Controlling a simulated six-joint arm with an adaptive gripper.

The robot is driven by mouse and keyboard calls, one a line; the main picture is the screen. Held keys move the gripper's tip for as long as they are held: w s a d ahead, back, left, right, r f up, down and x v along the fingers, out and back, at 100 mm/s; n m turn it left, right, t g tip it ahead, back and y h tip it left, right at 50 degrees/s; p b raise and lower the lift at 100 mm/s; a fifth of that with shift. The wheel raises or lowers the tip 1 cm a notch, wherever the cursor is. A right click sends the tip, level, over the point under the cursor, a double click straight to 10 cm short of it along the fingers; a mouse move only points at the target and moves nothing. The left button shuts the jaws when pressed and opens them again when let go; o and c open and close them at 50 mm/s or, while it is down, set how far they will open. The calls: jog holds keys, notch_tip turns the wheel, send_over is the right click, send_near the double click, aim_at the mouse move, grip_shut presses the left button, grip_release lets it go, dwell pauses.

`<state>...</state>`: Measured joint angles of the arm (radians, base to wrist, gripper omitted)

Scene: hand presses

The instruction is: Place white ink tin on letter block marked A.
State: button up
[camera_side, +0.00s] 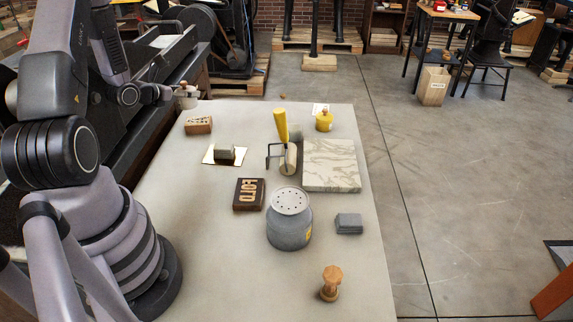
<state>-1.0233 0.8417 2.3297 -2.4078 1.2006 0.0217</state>
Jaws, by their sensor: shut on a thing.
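The white ink tin (187,98), pale with a brown knob on its lid, shows at the far left corner of the table, roughly upright. My gripper (174,93) is small in the picture, at the end of my wrist, and is shut on the tin; its fingers are hard to make out. A brown wooden block (199,126) with pale marks on its near face lies on the table just in front of and below the tin in the picture. It may be the letter block marked A, but I cannot read it clearly. Its top looks bare.

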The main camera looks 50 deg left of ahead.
jog(key=w+a+f, duration=0.7)
jog(key=w+f, duration=0.1)
jog(key=shift+w+a+f, duration=0.15)
jog(key=shift+a+f, duration=0.05)
jog(key=shift+a, duration=0.2)
jog(key=shift+w+a+f, duration=0.1)
jog(key=shift+f, duration=1.6)
jog(key=o, duration=1.2)
jog(key=shift+f, duration=0.15)
